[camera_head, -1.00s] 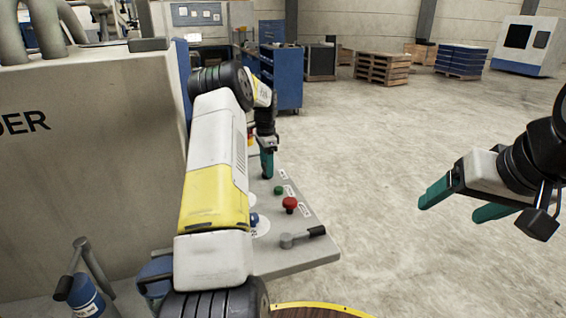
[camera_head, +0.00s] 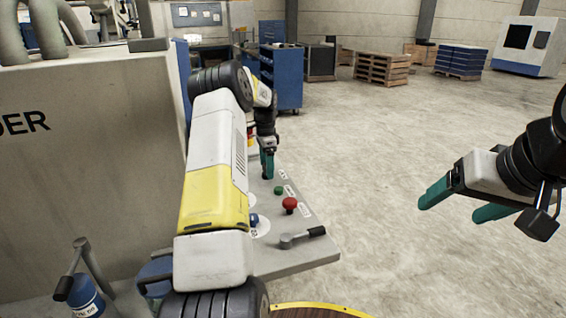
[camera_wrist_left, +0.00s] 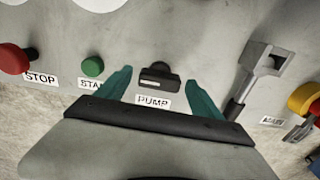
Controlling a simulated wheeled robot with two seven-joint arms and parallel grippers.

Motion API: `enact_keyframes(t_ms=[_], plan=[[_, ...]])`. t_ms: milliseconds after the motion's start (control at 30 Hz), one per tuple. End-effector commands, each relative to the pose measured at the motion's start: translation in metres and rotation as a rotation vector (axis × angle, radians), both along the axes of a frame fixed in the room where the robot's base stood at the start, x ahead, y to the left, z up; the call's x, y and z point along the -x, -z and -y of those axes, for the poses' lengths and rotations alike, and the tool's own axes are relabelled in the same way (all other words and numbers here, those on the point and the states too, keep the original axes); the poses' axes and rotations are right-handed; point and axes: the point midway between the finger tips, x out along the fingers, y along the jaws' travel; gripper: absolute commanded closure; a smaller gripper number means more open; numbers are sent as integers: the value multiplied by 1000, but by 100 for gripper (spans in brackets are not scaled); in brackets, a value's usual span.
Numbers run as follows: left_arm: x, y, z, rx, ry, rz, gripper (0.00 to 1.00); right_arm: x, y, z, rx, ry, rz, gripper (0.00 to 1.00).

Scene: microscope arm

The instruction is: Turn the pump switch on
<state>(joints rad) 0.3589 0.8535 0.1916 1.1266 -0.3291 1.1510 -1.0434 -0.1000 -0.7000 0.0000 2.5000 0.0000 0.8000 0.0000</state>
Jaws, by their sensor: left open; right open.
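The pump switch (camera_wrist_left: 158,79) is a black rotary knob with a light bar, on a grey panel in the left wrist view. Its label "PUMP" (camera_wrist_left: 153,101) is just below it. My left gripper (camera_wrist_left: 160,82) is open, with one teal finger on each side of the switch; I cannot tell whether they touch it. In the head view my left gripper (camera_head: 267,163) points down at the panel (camera_head: 290,258), and the switch is hidden there. My right gripper (camera_head: 455,203) is open and empty over the floor at the right.
A green start button (camera_wrist_left: 92,66) and red stop button (camera_wrist_left: 14,59) sit left of the switch in the wrist view. A grey lever (camera_wrist_left: 255,75) and a yellow-and-red main switch (camera_wrist_left: 306,99) are to the right.

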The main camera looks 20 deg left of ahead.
Motion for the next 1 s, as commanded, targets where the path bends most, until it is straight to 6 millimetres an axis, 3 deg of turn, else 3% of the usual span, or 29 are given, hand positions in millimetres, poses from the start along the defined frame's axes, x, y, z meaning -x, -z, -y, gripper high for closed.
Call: enact_keyframes(t_ms=[167, 600, 1000], plan=[[0, -5, 0, -1, -1, 1, 24, 0, 0, 0, 0, 0, 0, 22], [-1, -71, 0, 0, 0, 2, 24, 0, 0, 0, 0, 0, 0, 22], [0, -78, 0, 0, 0, 0, 24, 0, 0, 0, 0, 0, 0, 22]])
